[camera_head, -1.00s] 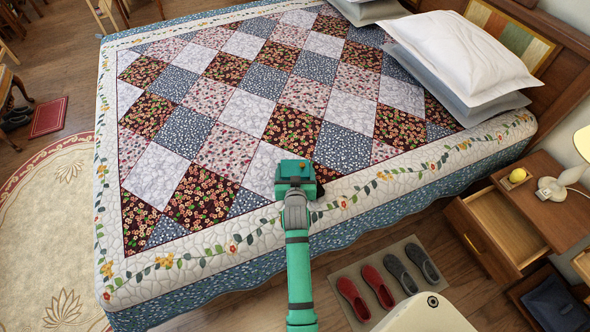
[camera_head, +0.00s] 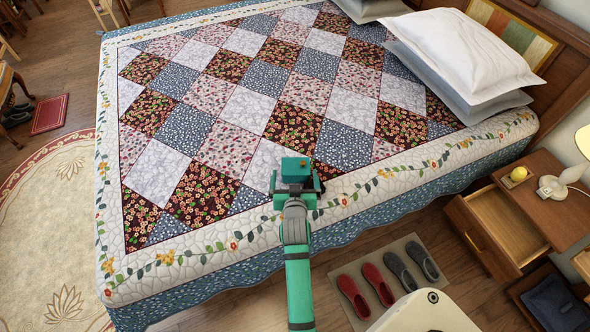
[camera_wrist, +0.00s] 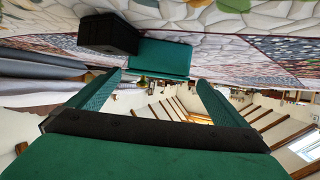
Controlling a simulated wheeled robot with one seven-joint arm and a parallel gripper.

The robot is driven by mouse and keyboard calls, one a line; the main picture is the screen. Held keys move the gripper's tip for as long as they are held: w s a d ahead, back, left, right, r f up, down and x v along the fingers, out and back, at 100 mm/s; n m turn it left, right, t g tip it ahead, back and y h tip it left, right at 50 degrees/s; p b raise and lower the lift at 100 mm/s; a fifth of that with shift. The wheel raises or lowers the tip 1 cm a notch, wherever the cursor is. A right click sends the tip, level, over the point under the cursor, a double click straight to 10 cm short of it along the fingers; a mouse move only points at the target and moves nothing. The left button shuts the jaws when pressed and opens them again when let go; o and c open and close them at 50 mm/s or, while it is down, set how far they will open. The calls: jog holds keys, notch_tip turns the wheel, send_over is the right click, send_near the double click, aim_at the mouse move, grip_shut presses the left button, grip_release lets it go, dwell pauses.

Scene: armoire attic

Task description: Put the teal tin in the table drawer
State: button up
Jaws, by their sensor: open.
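The teal tin (camera_head: 296,167) is on the near edge of the quilted bed, just past the tip of my gripper (camera_head: 295,185). In the wrist view the tin (camera_wrist: 160,57) shows between and slightly beyond my two open fingers (camera_wrist: 160,80). I cannot tell whether either finger touches it. A dark box (camera_wrist: 108,33) is close beside the tin in that view. The bedside table (camera_head: 558,200) at the right has its upper drawer (camera_head: 500,222) pulled open, and its visible inside looks empty.
A lamp (camera_head: 560,182) and a small yellow object (camera_head: 518,174) stand on the table top. A lower open compartment holds dark blue cloth (camera_head: 556,302). Red slippers (camera_head: 366,291) and grey slippers (camera_head: 410,268) lie on a mat between bed and table. White pillows (camera_head: 460,50) lie at the bed's head.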

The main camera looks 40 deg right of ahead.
jog(key=v, duration=0.4)
jog(key=shift+s+a+r, duration=0.15)
jog(key=shift+s+a, duration=0.1)
jog(key=shift+s, duration=0.15)
